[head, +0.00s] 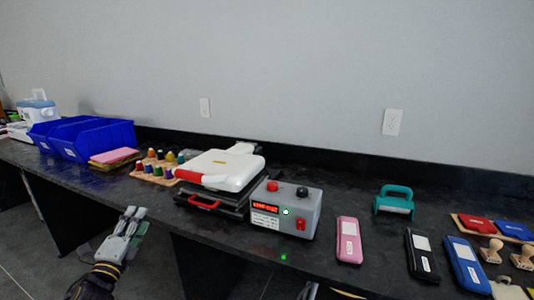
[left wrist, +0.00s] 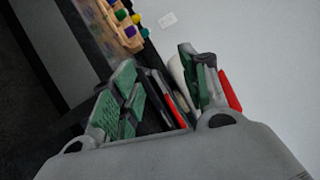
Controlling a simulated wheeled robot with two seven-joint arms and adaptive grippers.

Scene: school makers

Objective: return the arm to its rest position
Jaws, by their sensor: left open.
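My left gripper (head: 131,217) shows at the lower left of the head view, in front of the counter's front edge and lower than the counter top. Its fingers are apart, with nothing seen between them. In the left wrist view its two green-padded fingers (left wrist: 157,90) stand apart, with the heat press behind them in the background.
The dark counter (head: 335,185) runs across the view. The white heat press (head: 228,165), grey control box (head: 286,210), blue bins (head: 95,140) and pegs on a wooden rack (head: 152,172) stand on it. Pink (head: 348,240) and dark cases lie at the right. Open floor lies below left.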

